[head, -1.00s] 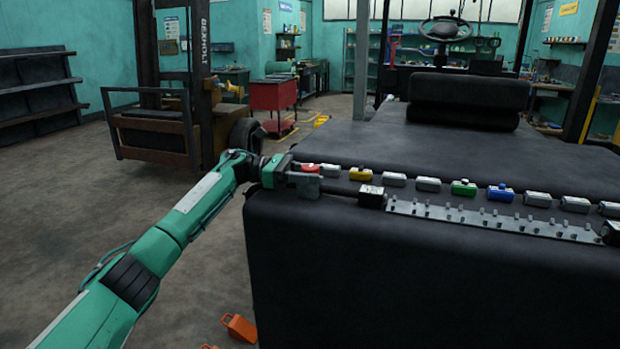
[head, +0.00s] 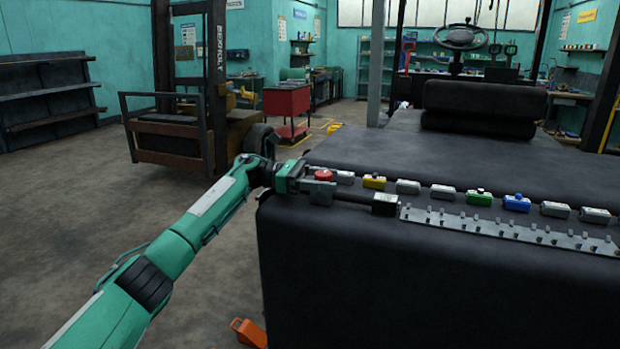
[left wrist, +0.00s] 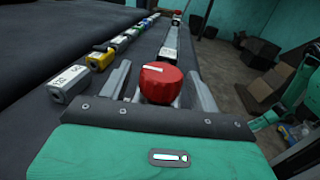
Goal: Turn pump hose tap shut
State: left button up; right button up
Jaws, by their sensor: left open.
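A round red tap knob (head: 323,175) sits at the left end of a row of small blocks on the dark machine body. It also shows in the left wrist view (left wrist: 160,82). My left gripper (head: 322,184) is open around the red knob, one finger on each side, with visible gaps between fingers and knob in the left wrist view. Yellow (head: 374,182), green (head: 479,197) and blue (head: 517,202) taps stand farther right in the row, among grey labelled blocks. I cannot read which one is labelled pump hose. My right gripper is not in view.
A grey strip with several pegs (head: 500,228) runs in front of the row, with a black block (head: 385,203) at its left end. A rolled dark cushion (head: 478,110) lies behind. An orange wedge (head: 248,332) is on the floor. The floor at left is open.

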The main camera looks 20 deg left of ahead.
pick_arm(q)
jog(key=shift+a, duration=0.45)
jog(key=a+b, duration=0.1)
jog(key=a, duration=0.3)
jog(key=s+a, duration=0.1)
jog(key=a, duration=0.3)
jog(key=a+b, duration=0.1)
jog(key=a, duration=0.3)
jog(key=shift+s+b, duration=0.2)
jog(key=shift+b, duration=0.15)
jog(key=shift+a, duration=0.3)
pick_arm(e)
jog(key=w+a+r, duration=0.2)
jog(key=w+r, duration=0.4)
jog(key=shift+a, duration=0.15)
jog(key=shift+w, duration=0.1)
